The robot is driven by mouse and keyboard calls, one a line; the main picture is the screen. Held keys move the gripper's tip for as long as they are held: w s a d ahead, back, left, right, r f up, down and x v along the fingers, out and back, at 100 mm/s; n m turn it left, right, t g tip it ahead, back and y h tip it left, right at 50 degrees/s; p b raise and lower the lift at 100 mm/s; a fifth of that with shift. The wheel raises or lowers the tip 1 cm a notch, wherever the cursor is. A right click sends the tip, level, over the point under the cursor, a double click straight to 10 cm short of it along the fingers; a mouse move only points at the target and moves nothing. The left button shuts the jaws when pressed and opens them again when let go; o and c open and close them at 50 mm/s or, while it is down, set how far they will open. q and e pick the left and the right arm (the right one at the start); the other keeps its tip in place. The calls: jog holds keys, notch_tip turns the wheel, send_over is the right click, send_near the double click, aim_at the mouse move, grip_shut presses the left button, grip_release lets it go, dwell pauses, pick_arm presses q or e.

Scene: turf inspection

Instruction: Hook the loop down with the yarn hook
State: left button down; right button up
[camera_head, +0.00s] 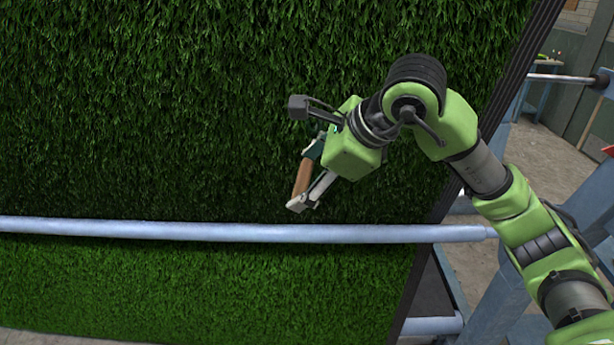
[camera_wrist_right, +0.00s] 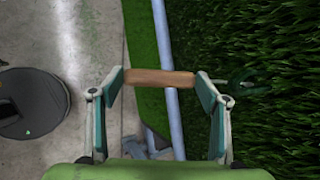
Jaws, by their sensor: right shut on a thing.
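In the right wrist view the wooden handle (camera_wrist_right: 158,77) spans between the fingertips. I cannot make out a loose loop in the pile. My left gripper is not in view.
A pale blue rail (camera_head: 190,230) runs across the turf just below my right gripper. The dark edge of the turf (camera_head: 480,135) and a blue frame (camera_head: 490,290) stand to the right. Open concrete floor (camera_head: 545,155) lies beyond them.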

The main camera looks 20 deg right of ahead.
jog(key=shift+s+r+p, duration=0.15)
jog(key=shift+r+p, duration=0.15)
jog(key=shift+r, duration=0.55)
jog(key=shift+r, duration=0.1)
jog(key=shift+s+a+r+p, duration=0.1)
jog(key=shift+s+r+p, duration=0.15)
jog(key=shift+r, duration=0.2)
jog(key=shift+s+a+r+p, duration=0.1)
jog(key=shift+r+p, duration=0.2)
jog(key=shift+r, duration=0.15)
jog(key=shift+f, duration=0.1)
jog(key=shift+s+f, duration=0.1)
jog(key=shift+s, duration=0.05)
jog(key=s+a+f+b, duration=0.2)
jog(key=s+b, duration=0.1)
jog(key=s, duration=0.4)
